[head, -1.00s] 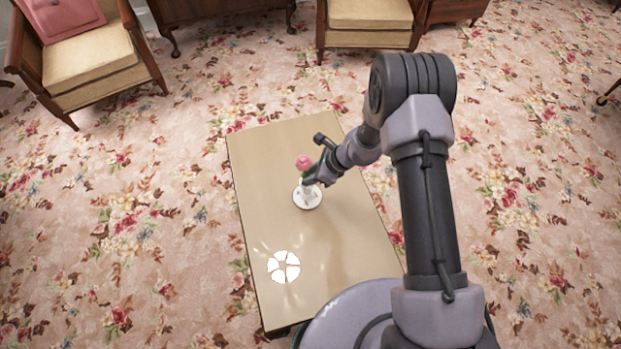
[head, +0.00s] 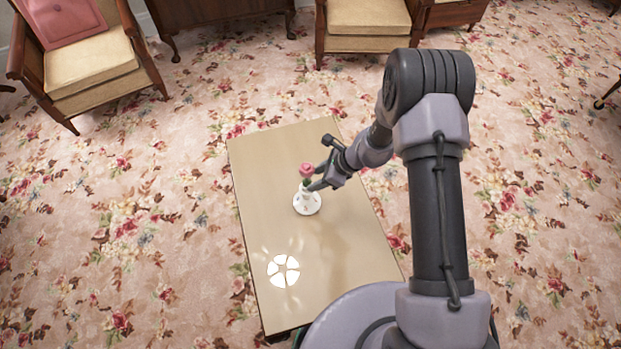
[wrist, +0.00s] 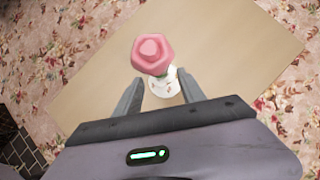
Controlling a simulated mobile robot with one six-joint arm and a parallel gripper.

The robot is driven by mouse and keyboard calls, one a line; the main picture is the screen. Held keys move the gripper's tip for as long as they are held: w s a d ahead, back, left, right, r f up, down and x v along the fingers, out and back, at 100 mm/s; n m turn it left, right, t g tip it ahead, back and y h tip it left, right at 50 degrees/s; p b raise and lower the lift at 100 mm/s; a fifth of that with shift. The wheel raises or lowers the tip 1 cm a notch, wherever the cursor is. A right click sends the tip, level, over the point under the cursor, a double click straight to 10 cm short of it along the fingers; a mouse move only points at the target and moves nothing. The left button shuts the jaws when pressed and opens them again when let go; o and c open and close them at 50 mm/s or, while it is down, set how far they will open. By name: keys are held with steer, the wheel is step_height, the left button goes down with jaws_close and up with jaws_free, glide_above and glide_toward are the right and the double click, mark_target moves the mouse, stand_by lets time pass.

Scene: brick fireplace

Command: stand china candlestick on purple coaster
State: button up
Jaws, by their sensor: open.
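The china candlestick (head: 306,203) stands upright on the table; it is white with small dark marks and has a pink, flower-like top (head: 305,169). In the wrist view the pink top (wrist: 152,54) hides most of the white body (wrist: 164,85). My gripper (head: 316,178) is open just right of the candlestick, near its upper part. In the wrist view its two fingers (wrist: 158,88) point toward the candlestick, with nothing clearly held between them. I see no purple coaster; the area under the candlestick's base is hidden.
The tan table (head: 265,180) is mostly bare. A bright white segmented round patch (head: 283,270) lies near its front left; I cannot tell whether it is an object or light. Armchairs (head: 85,55) (head: 368,20) stand beyond on flowered carpet.

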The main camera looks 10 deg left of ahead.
steer(key=s+d+r+n+p, duration=0.1)
steer(key=d+r+n, duration=0.1)
steer(key=r, duration=0.8)
steer(key=s+d+r+n+t, duration=0.1)
steer(key=s+d+r+n, duration=0.15)
steer(key=r, duration=0.75)
steer(key=d+r+n+p, duration=0.1)
steer(key=d+r+n, duration=0.1)
steer(key=r, duration=0.8)
steer(key=s+d+r+n+t+h, duration=0.2)
steer(key=s+d+r+n, duration=0.2)
steer(key=s, duration=0.5)
steer(key=s+d+r+n+t+h, duration=0.2)
steer(key=s+d+r+n, duration=0.2)
steer(key=s+r, duration=0.5)
steer(key=shift+s+d+r+h, duration=0.3)
steer(key=shift+s+d, duration=0.25)
steer(key=shift+d, duration=0.2)
steer(key=shift+n, duration=0.25)
